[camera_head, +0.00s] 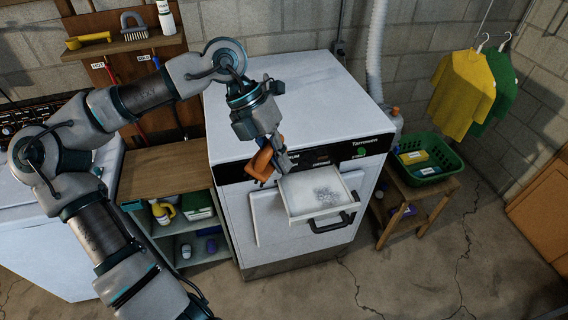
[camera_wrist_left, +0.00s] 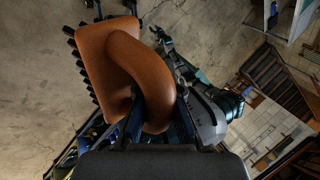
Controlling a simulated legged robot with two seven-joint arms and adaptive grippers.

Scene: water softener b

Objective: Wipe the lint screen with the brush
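The lint screen (camera_head: 305,208) is a white-framed tray with a dark handle, pulled out from the front of the white dryer (camera_head: 300,110). A grey patch of lint lies in its middle. My left gripper (camera_head: 271,150) is shut on the orange-brown brush (camera_head: 261,164), just left of and above the screen's back left corner. In the left wrist view the brush (camera_wrist_left: 108,62) fills the space between the fingers, with its loop handle near the gripper and dark bristles pointing left. The brush looks apart from the lint. My right gripper is not seen.
A wooden-topped shelf unit (camera_head: 160,172) with bottles stands left of the dryer. A green basket (camera_head: 425,160) sits on a small wooden stand to the right. Yellow and green shirts hang at the far right. The floor in front is clear.

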